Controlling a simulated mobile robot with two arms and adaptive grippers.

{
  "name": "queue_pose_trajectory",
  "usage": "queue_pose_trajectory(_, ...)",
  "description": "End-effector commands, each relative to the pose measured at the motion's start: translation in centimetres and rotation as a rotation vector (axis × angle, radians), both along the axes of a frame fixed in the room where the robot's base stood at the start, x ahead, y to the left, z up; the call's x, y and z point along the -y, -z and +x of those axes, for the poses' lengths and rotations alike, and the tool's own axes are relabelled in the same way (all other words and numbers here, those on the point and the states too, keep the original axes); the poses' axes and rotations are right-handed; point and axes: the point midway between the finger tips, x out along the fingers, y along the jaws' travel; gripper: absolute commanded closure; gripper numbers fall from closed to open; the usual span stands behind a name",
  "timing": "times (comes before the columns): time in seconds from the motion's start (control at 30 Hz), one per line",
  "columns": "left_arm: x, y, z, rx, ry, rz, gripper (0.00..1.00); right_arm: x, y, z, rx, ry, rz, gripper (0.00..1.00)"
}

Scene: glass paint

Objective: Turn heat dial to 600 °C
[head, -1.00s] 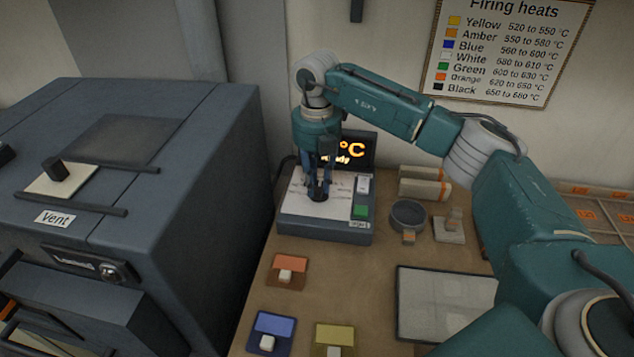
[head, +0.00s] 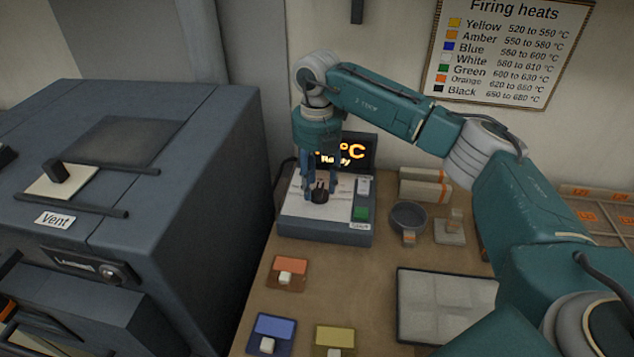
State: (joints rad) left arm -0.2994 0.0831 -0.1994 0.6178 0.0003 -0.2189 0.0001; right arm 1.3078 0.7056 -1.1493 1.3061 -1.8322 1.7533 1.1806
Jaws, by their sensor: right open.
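The heat dial (head: 320,195) is a small black knob on the sloped, pale face of the control box (head: 300,227). My right gripper (head: 320,186) points down over the dial with its fingers open, spread to either side of the knob. I cannot tell whether the fingers touch it. The display (head: 357,152) behind shows orange "°C" and "Ready"; my gripper hides its digits. A green button (head: 361,214) and a white switch (head: 363,187) sit right of the dial. My left gripper is not in view.
A dark kiln (head: 190,150) with a vent stands close on the left. A round dish (head: 408,216) and a grey tray (head: 445,305) lie to the right. A firing heats chart (head: 510,45) hangs behind.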

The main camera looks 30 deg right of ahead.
Motion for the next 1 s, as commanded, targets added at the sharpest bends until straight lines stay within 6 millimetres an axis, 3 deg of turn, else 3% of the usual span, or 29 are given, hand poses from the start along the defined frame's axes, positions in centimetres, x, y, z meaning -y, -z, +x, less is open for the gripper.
queue_pose_trajectory(0.53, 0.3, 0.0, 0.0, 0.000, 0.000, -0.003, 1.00, -0.1, -10.2, 0.1, 0.003, 0.000, 0.001, 0.58)
queue_pose_trajectory(0.7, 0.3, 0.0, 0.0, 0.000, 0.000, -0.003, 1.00, 0.0, -11.5, 0.0, 0.003, -0.001, 0.000, 0.58)
queue_pose_trajectory(1.0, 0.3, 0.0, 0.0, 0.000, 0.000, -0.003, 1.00, 0.0, -11.7, 0.0, 0.002, -0.001, 0.001, 0.58)
